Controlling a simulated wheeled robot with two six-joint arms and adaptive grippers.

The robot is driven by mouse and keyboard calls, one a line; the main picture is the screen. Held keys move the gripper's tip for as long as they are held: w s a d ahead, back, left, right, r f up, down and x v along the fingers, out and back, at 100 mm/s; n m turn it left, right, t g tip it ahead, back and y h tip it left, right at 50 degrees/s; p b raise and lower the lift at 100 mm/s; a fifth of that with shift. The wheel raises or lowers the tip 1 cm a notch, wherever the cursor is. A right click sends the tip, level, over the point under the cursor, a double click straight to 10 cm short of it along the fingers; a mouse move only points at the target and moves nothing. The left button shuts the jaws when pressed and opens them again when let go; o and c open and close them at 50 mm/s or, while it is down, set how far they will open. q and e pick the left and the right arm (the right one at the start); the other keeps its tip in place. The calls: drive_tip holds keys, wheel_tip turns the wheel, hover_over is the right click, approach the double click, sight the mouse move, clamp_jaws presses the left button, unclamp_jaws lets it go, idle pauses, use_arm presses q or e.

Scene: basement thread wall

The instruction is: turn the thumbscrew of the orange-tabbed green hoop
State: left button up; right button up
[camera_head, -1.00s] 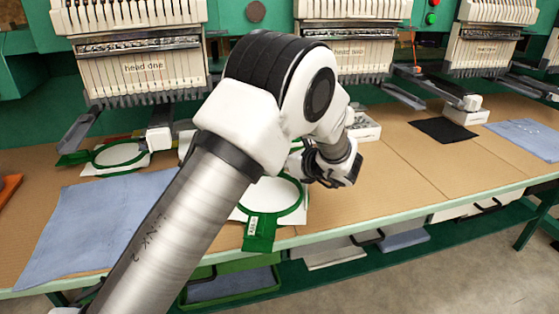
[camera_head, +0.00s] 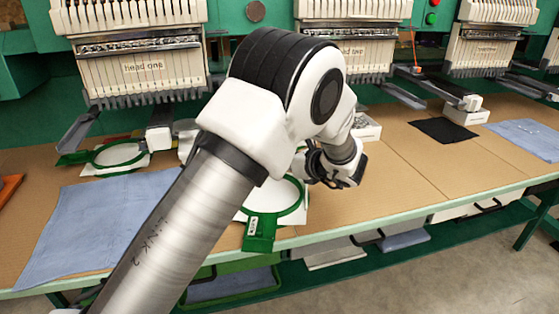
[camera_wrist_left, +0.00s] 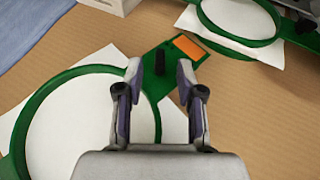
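In the left wrist view the green hoop (camera_wrist_left: 150,135) lies flat around white fabric, with its lower part out of frame or behind my gripper. Its green tab bears an orange patch (camera_wrist_left: 190,46). A dark upright thumbscrew (camera_wrist_left: 160,62) stands on the tab. My left gripper (camera_wrist_left: 160,70) is open, one finger on each side of the thumbscrew, with a visible gap to both. In the head view my left gripper (camera_head: 335,178) is low over the table, and no orange patch shows there. My right gripper is not in view.
In the head view a green hoop with a white-labelled tab (camera_head: 260,232) lies near the table edge, and another hoop (camera_head: 118,154) lies at the left. Blue cloth (camera_head: 85,225) covers the left table. Embroidery heads (camera_head: 140,70) stand behind. A second hoop (camera_wrist_left: 240,25) shows in the wrist view.

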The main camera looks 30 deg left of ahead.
use_arm(q)
drive_tip(key=v, duration=0.6)
drive_tip(key=shift+s+d+r, duration=0.1)
drive_tip(key=shift+d+r, duration=0.05)
drive_tip(key=shift+d, duration=0.1)
drive_tip(key=shift+a, duration=0.1)
drive_tip(key=r+h+p, duration=0.1)
drive_tip(key=p, duration=0.1)
drive_tip(key=a+r+h+p, duration=0.1)
drive_tip(key=p, duration=0.1)
drive_tip(key=r+g+h+p, duration=0.1)
drive_tip(key=p, duration=0.1)
drive_tip(key=shift+w+a+r, duration=0.3)
drive_tip(key=shift+a+r, duration=0.1)
drive_tip(key=shift+a+h, duration=0.3)
drive_tip(key=shift+h, duration=0.3)
drive_tip(key=x, duration=0.7)
drive_tip(key=shift+w+d+f, duration=0.1)
drive_tip(key=shift+d+f, duration=0.15)
drive_tip(key=shift+f, duration=0.15)
drive_tip(key=shift+a+f, duration=0.2)
drive_tip(key=shift+a, duration=0.2)
drive_tip(key=shift+d, duration=0.1)
